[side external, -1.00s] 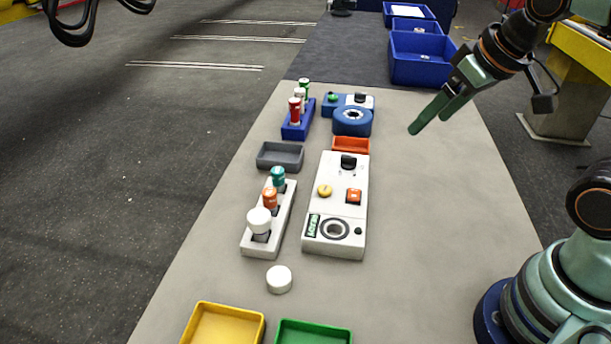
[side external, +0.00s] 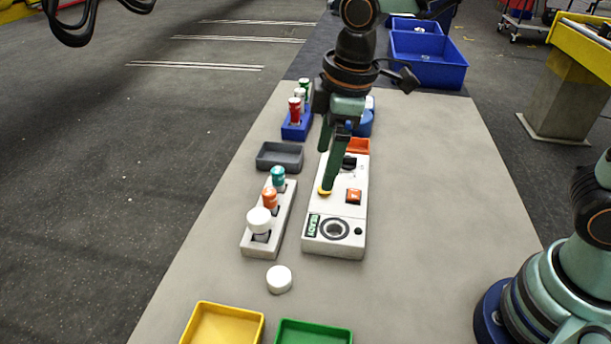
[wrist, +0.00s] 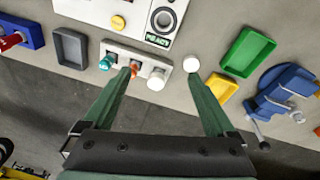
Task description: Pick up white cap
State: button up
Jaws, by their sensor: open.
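A loose round white cap (side external: 279,279) lies on the table, in front of the white rack (side external: 250,244). It also shows in the wrist view (wrist: 191,63), just beyond the tip of the right finger. My gripper (side external: 329,186) is above the white control panel (side external: 318,226), behind and to the right of the cap, with its fingers pointing down. In the wrist view my gripper (wrist: 160,78) is open, with nothing between the fingers.
The rack holds vials with teal, orange and white tops; the white-topped vial (side external: 259,221) is nearest the cap. A yellow tray (side external: 259,317) and green tray (side external: 314,323) stand in front. A grey tray (side external: 280,155) is behind the rack.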

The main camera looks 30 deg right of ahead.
aim_at(279, 275)
jog(key=s+a+f+n+g, duration=0.2)
jog(key=a+f+n, duration=0.5)
jog(key=a, duration=0.4)
jog(key=shift+m+h, duration=0.3)
jog(key=shift+h, duration=0.1)
notch_tip(279, 275, down, 13)
jog(key=shift+w+r, duration=0.1)
jog(key=shift+r, duration=0.1)
jog(key=shift+c, duration=0.3)
jog(key=c, duration=1.4)
